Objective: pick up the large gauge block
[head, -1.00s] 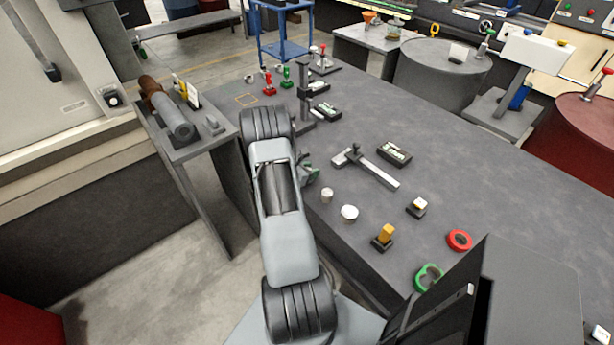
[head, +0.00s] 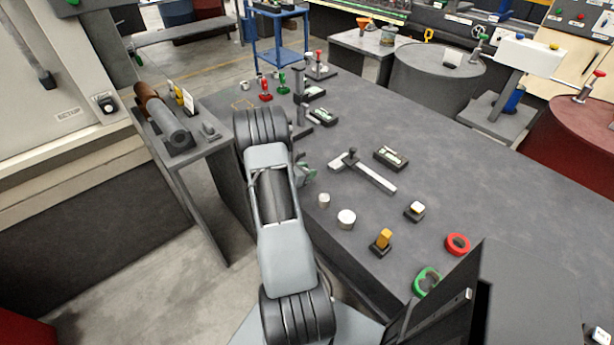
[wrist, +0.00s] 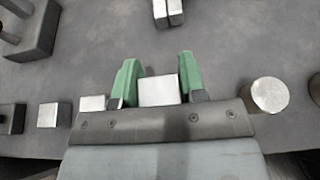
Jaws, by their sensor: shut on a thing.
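The large gauge block (wrist: 158,91), a bright silver block with a square face, sits between the green fingers of my gripper (wrist: 158,82) in the wrist view. The fingers are shut on it, one on each side. Its lower part is hidden by the gripper body, so I cannot tell whether it touches the table.
In the wrist view, smaller silver blocks (wrist: 92,103) stand left of my gripper and a round silver piece (wrist: 269,95) stands close on the right. On the grey table (head: 470,170) lie a caliper-like tool (head: 365,172) and a red ring (head: 457,244).

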